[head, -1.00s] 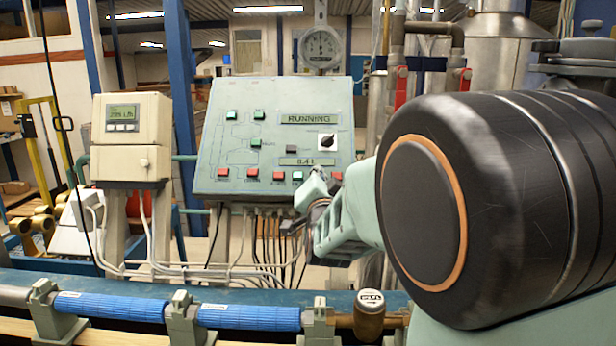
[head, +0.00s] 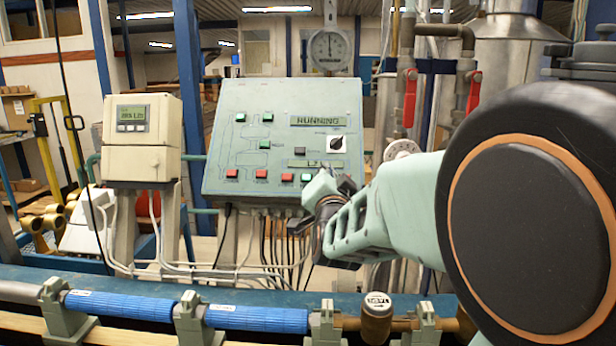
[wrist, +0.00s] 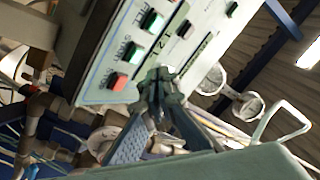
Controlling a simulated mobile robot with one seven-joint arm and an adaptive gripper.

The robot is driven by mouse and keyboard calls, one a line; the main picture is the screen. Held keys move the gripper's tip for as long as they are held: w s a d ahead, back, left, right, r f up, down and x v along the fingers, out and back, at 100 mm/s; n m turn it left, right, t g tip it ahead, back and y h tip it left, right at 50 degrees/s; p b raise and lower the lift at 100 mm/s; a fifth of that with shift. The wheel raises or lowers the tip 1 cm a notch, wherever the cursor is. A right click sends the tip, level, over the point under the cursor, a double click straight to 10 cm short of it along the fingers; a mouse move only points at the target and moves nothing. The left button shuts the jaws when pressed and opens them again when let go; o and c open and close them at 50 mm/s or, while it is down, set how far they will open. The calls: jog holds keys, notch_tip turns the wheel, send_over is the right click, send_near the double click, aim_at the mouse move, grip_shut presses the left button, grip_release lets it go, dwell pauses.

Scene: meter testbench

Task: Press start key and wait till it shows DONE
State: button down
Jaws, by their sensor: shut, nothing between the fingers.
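The grey-green control panel (head: 245,148) stands in the middle of the head view. Its upper display (head: 318,121) reads RUNNING. A smaller display (head: 315,163) below it is too blurred to read. A row of red keys runs along the lower edge, with a green key (head: 307,177) towards its right. My gripper (head: 318,192) is shut and empty at the panel's lower right, covering part of that row. In the wrist view my gripper (wrist: 158,80) lies over the panel's edge, close to a red key (wrist: 118,82) and green keys. I cannot tell whether it touches the panel.
A beige meter box (head: 142,138) with a small screen stands left of the panel. A round dial gauge (head: 330,48) stands behind it. Blue-wrapped pipes (head: 255,318) run along the front. Cables hang below the panel. Red-handled valves (head: 410,97) stand to the right.

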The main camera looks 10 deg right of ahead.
jog(key=shift+s+a+r+p, duration=0.25)
jog(key=shift+s+r+p, duration=0.2)
jog(key=shift+s+r, duration=0.75)
jog(key=shift+s+a+r, duration=0.15)
jog(key=shift+s+r, duration=0.25)
jog(key=shift+s, duration=0.2)
dwell(6.2)
